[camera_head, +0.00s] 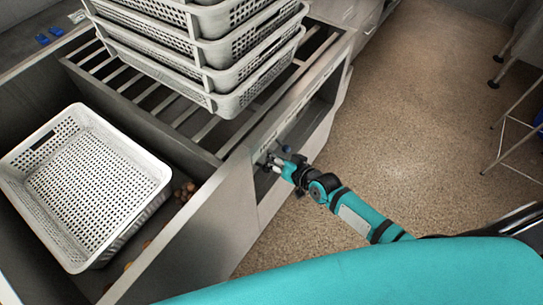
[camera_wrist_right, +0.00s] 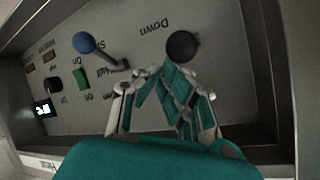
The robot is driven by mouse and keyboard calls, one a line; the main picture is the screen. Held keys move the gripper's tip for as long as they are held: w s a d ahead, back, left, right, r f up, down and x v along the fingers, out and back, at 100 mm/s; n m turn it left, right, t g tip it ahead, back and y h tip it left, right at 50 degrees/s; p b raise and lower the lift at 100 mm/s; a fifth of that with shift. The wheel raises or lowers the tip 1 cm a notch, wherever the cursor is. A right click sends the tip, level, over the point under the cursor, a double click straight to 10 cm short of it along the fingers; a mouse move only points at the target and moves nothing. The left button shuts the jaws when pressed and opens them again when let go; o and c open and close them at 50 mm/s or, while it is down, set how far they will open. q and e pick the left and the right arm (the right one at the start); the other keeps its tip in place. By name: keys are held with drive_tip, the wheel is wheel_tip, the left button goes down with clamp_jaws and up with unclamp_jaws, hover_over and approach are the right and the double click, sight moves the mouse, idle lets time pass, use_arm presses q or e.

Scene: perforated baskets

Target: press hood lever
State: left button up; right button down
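The control panel (camera_wrist_right: 130,112) is recessed in the machine's front. Two ball-ended levers show on it in the right wrist view: a blue one (camera_wrist_right: 84,42) with a grey arm, and a black ball (camera_wrist_right: 183,46) beside the word "Down". I cannot tell from labels alone which is the hood lever. My right gripper (camera_wrist_right: 160,73) points into the recess, its fingertips drawn together just below the black ball, with nothing seen between them. Contact with the ball cannot be made out. In the head view the right gripper (camera_head: 275,164) is at the panel opening. My left gripper is out of view.
A green switch (camera_wrist_right: 81,79) and a small lit display (camera_wrist_right: 42,110) are at the panel's left. Stacked grey perforated baskets (camera_head: 222,103) stand on the slatted rack (camera_head: 205,131). Another basket (camera_head: 156,180) sits at left.

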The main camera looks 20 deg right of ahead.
drive_tip(key=shift+s+d+f+b, duration=0.2)
drive_tip(key=shift+f+b, duration=0.1)
drive_tip(key=shift+f, duration=0.35)
drive_tip(key=shift+s+d+f+b, duration=0.1)
drive_tip(key=shift+s+f+b, duration=0.15)
drive_tip(key=shift+f, duration=0.35)
drive_tip(key=shift+r, duration=0.1)
drive_tip(key=shift+r+p, duration=0.75)
drive_tip(key=shift+p, duration=0.1)
drive_tip(key=shift+f, duration=0.1)
